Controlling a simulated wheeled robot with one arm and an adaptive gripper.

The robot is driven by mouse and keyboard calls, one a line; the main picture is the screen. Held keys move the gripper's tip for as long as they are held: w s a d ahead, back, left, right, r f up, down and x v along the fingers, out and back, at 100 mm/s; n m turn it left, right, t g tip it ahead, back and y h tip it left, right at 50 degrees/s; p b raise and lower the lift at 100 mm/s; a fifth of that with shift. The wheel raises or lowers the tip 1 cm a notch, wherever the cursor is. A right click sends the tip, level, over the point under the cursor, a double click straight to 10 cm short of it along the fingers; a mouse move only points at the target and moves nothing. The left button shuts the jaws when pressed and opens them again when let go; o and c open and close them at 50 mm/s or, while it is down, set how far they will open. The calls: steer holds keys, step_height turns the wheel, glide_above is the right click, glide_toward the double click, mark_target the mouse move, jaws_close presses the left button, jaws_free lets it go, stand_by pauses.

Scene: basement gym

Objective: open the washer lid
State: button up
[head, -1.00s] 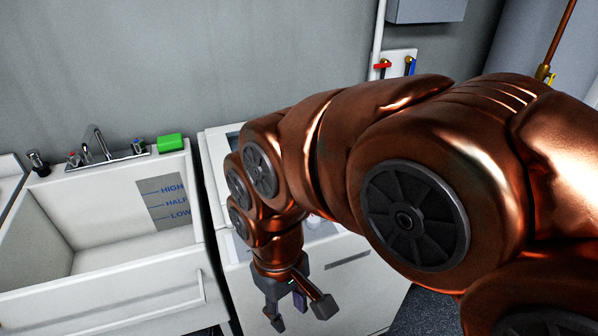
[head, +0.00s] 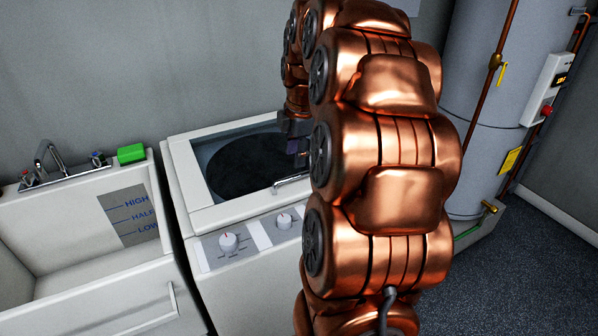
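The white washer (head: 240,211) stands in the middle of the head view, to the right of the sink. Its lid (head: 190,175) is a white frame around a dark window, and it looks shut. A round dark drum shows through the window. A metal handle (head: 290,182) is at the lid's front edge, its right end close to my arm. My gripper (head: 297,147) points down above the right part of the lid, a little behind the handle. My arm hides part of the gripper and the lid's right side. I cannot tell whether the fingers touch the lid or are open.
Two knobs (head: 229,242) sit on the washer's front panel. A white sink (head: 95,278) stands close on the left, with a green block (head: 131,153) on its back edge. A grey tank (head: 503,100) stands at the back right. The floor (head: 520,270) at right is clear.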

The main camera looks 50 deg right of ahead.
mark_target(298, 175)
steer(key=shift+n, duration=0.3)
steer(key=shift+w+d+f+p, duration=0.25)
steer(key=shift+d+f+p, duration=0.15)
steer(key=shift+f, duration=0.9)
steer(key=shift+w+d+f+p, duration=0.25)
steer(key=shift+d+f, duration=0.2)
steer(key=shift+f, duration=0.8)
steer(key=shift+w+d+f+p, duration=0.2)
steer(key=shift+d+f+p, duration=0.2)
steer(key=shift+f, duration=0.9)
jaws_close()
